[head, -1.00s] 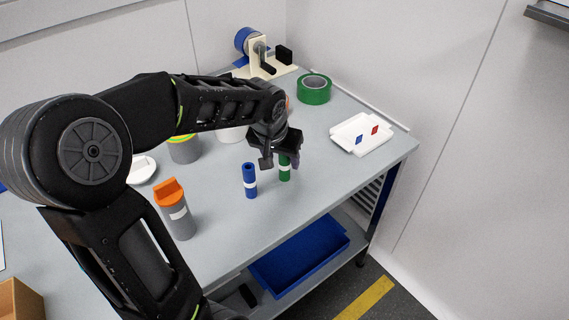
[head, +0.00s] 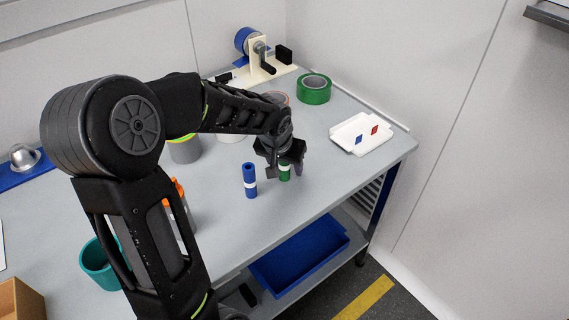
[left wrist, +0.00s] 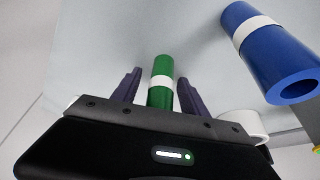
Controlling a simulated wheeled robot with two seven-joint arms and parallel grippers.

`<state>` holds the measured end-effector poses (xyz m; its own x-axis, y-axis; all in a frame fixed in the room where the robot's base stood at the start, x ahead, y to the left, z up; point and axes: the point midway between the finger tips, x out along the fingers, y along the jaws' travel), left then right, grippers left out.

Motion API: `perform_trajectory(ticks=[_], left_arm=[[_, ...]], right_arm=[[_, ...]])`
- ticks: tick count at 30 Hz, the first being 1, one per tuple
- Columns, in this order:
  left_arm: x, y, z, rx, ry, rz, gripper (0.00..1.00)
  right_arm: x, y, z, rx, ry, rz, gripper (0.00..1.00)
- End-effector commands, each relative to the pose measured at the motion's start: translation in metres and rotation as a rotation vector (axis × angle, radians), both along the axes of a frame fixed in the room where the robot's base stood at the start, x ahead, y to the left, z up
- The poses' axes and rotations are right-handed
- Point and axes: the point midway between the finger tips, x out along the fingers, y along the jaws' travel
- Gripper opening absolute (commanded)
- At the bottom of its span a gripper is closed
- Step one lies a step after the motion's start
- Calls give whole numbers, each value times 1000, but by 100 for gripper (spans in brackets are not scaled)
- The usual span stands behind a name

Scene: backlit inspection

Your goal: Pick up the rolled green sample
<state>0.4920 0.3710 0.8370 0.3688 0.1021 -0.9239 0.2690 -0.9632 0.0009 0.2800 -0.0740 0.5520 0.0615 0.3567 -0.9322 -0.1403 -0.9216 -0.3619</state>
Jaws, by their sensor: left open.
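The rolled green sample (head: 285,174) stands upright on the grey table, with a white band around it. In the left wrist view the green roll (left wrist: 161,85) is between the two fingers of my left gripper (left wrist: 157,88), with a gap on both sides. My left gripper (head: 284,170) is open and comes down over the roll from above, hiding its upper part in the head view. A rolled blue sample (head: 249,181) with a white band stands just to the left, and it also shows in the left wrist view (left wrist: 272,52). My right gripper is not in view.
A white tray (head: 345,134) with a blue and a red piece lies to the right. Green tape (head: 314,89) and a tape dispenser (head: 262,60) are at the back. An orange-topped container (head: 176,200) and a teal cup (head: 99,262) are at left. The table's front right is clear.

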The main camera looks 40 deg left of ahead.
Motion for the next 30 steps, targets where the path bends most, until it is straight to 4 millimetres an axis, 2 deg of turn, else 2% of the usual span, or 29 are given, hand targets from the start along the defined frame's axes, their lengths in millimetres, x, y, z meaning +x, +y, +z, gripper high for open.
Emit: perform_trajectory(ticks=[2,19,30], left_arm=[[0,0,0,0,0,0,48],[0,0,0,0,0,0,2],[0,0,0,0,0,0,0]], right_arm=[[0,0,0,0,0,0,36],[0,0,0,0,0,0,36],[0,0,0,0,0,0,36]])
